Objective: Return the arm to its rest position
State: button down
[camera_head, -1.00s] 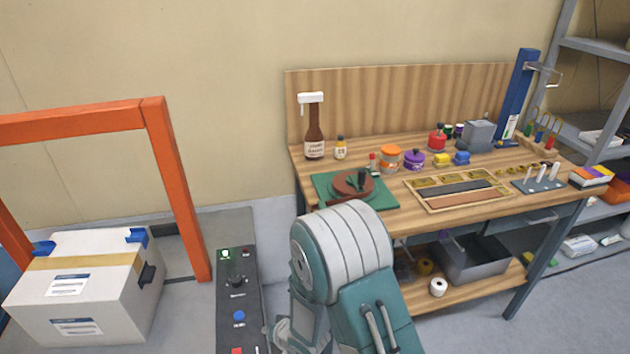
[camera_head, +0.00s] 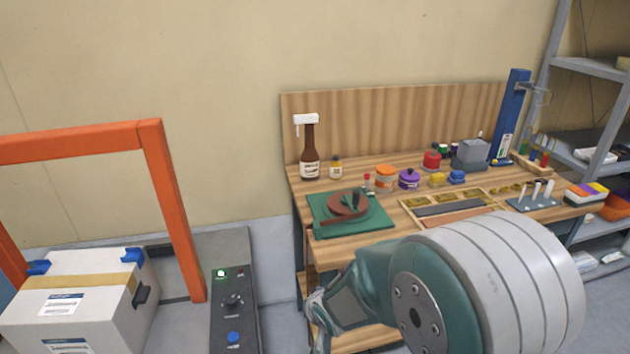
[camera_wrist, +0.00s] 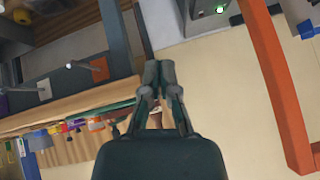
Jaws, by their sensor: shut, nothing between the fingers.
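My arm shows large in the head view, with a white and teal joint at the lower right and a teal link reaching left from it. My gripper (camera_wrist: 160,72) is in the middle of the wrist view, its two fingertips together and nothing between them. It is clear of any surface that I can make out. The wrist view is tilted, with the workbench (camera_wrist: 85,103) at the left and the orange frame (camera_wrist: 270,75) at the right. In the head view the gripper's fingers cannot be made out.
The wooden workbench (camera_head: 300,187) holds bottles, jars and a green mat (camera_head: 375,219) right behind my arm. A control box (camera_head: 233,318), an orange frame (camera_head: 175,205) and a white carton (camera_head: 105,310) stand at the left. A grey shelf rack (camera_head: 590,67) is at the right.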

jog(key=s+d+r+h, duration=0.2)
jog(key=s+d+r, duration=0.1)
jog(key=d+r, duration=0.4)
jog(key=s+d+r, duration=0.3)
jog(key=s+r, duration=0.1)
jog(key=s, duration=0.2)
jog(key=s+d+r+g+h, duration=0.1)
jog(key=s+d+r, duration=0.2)
jog(key=s, duration=0.4)
jog(key=s+d+r, duration=0.3)
jog(key=s+r, duration=0.2)
jog(key=s, duration=0.1)
jog(key=shift+s+r+m+g, duration=0.3)
jog(key=shift+s+r+g, duration=0.1)
jog(key=shift+a, duration=0.15)
